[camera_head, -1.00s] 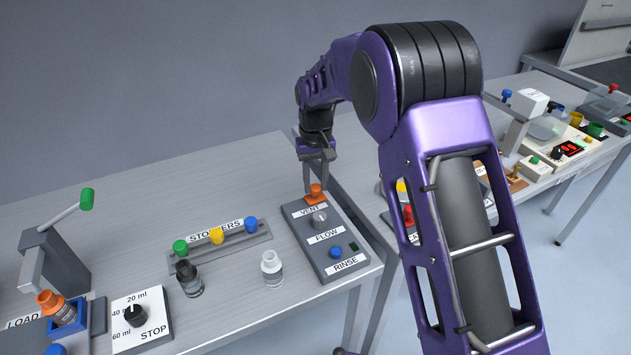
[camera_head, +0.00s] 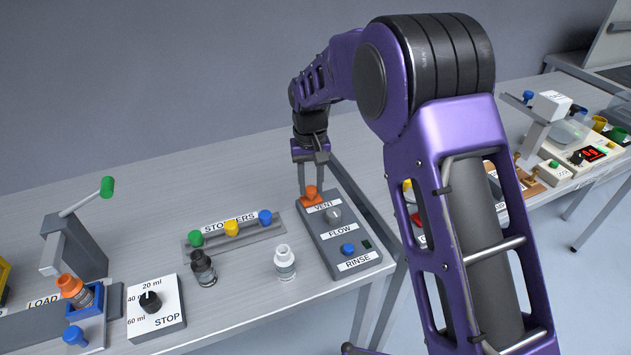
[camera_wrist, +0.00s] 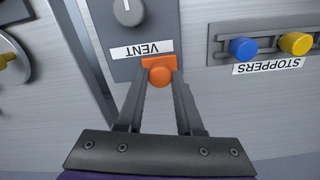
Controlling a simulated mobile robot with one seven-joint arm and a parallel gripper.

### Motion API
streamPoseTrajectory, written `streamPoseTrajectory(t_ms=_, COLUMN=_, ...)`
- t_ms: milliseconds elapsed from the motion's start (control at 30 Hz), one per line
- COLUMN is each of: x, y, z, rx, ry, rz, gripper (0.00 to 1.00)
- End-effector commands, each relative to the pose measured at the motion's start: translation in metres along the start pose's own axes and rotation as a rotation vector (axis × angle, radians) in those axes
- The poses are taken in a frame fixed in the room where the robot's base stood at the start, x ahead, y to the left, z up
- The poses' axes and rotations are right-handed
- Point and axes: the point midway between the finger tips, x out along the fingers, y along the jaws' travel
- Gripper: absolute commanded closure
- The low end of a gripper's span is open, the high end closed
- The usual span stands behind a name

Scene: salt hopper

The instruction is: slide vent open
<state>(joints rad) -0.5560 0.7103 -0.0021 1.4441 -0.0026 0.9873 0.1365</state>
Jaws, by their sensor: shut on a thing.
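The orange vent slider (camera_head: 311,194) sits at the far end of the grey control panel (camera_head: 329,249), beside the VENT label. It also shows in the wrist view (camera_wrist: 160,73), where the label is upside down. My gripper (camera_head: 313,186) reaches down to the slider from behind, and its fingers (camera_wrist: 160,82) are closed on the slider's knob, one on each side. The slider's track is hidden under its orange plate and my fingers.
The panel also carries a grey FLOW knob (camera_head: 334,214) and a blue RINSE button (camera_head: 348,249). A stoppers rack (camera_head: 235,238) stands to its left, with a white-capped bottle (camera_head: 284,263) and a dark-capped bottle (camera_head: 203,269) in front. A dosing dial (camera_head: 151,301) is further left.

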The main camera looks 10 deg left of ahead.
Motion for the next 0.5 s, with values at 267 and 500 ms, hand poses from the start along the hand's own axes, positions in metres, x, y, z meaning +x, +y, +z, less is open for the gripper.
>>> streamPoseTrajectory(t_ms=267, x=-0.0010, y=-0.0040, z=0.0000, rx=-0.003, ry=0.001, rz=-0.006, gripper=0.33)
streamPoseTrajectory(t_ms=500, x=-0.0009, y=-0.0029, z=0.0001, rx=-0.002, ry=0.000, rz=-0.004, gripper=0.33)
